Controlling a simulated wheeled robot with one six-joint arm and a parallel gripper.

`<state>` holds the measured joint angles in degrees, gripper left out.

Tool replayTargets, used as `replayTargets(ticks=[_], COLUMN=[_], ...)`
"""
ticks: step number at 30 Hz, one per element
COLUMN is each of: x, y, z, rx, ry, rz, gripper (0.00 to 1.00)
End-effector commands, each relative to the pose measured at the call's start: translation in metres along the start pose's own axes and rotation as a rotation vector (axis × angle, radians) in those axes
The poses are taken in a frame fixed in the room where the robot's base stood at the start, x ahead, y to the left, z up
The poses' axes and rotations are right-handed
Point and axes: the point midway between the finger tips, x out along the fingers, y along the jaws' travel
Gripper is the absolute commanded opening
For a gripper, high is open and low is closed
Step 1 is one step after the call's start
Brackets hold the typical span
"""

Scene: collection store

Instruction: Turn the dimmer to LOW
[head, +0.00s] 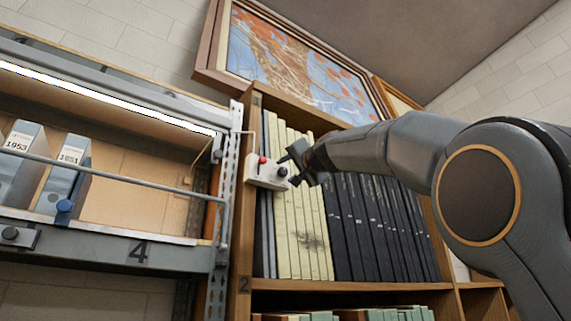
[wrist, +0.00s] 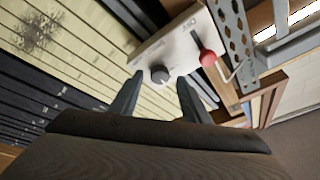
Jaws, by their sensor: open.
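The dimmer is a dark round knob (head: 283,171) on a small white box (head: 254,172) fixed to the bookcase's upright. In the wrist view the knob (wrist: 160,74) sits on the lower part of the white box (wrist: 160,52), just beyond and between my two fingertips. My gripper (head: 296,166) is open in front of the knob, with one finger on each side in the wrist view (wrist: 158,84). I cannot tell whether either finger touches it. The knob's setting and any LOW marking are too small to read.
A red-tipped lever (wrist: 207,57) sits on the same box, close to the knob. Pale and dark book spines (head: 300,225) stand behind. A metal rack (head: 222,200) with grey file boxes (head: 66,166) is at the left. A framed painting (head: 290,65) is above.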

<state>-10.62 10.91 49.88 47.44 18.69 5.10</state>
Motion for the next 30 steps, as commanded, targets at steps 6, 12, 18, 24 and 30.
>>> replayTargets(ticks=[6,12,18,24,30], x=[0.012,0.014,0.013,0.017,0.013], y=[-0.001,0.000,0.000,-0.005,-0.002], z=[0.001,0.001,0.002,0.007,0.002], rx=[0.000,0.000,0.000,-0.001,-0.005], ry=[-0.001,-0.001,-0.001,-0.003,-0.002], rz=[-0.001,-0.001,-0.001,-0.003,-0.005], gripper=[0.43,0.43,0.28,0.02,0.02])
